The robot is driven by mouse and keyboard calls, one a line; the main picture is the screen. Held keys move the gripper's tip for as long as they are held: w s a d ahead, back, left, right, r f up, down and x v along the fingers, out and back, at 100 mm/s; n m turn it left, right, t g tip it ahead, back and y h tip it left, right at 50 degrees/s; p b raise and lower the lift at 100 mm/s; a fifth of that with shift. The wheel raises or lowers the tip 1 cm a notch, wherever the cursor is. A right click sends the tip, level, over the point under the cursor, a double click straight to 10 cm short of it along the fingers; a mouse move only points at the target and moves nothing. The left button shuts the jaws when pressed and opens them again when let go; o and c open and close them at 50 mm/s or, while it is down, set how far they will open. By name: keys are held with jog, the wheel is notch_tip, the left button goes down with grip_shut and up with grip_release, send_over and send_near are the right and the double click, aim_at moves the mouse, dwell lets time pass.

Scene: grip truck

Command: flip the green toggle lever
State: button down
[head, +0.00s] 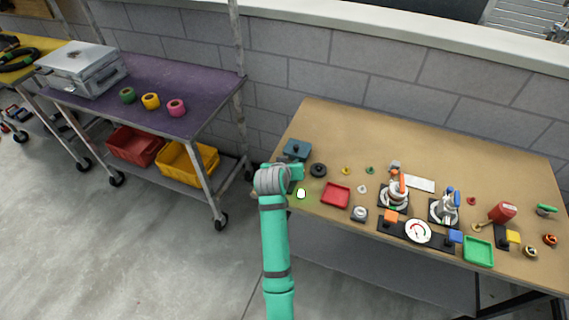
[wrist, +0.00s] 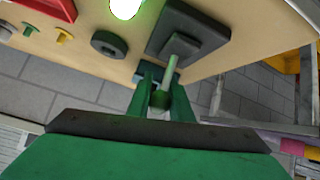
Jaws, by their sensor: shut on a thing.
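The toggle's dark square base (wrist: 200,25) shows in the wrist view, with a pale green lever (wrist: 174,62) standing out of it. My gripper (wrist: 164,98) is shut on the lever's green rounded end, with a finger on each side. In the head view my gripper (head: 297,174) is at the left end of the wooden bench, and my arm hides the lever and most of its base. A lamp beside the base glows green in the head view (head: 301,194) and the wrist view (wrist: 126,8).
A black disc (head: 318,170) and a blue-grey box (head: 296,149) are close to my gripper. A red tray (head: 336,195) lies to the right, with valves, a gauge (head: 418,231) and a green tray (head: 479,251) beyond. The bench's back strip is mostly clear.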

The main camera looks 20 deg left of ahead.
jog(key=c, duration=1.6)
grip_release()
jog(key=shift+r, duration=0.1)
jog(key=v, duration=1)
jog(key=shift+s+r, duration=0.15)
jog(key=shift+s, duration=0.15)
jog(key=shift+c, duration=0.3)
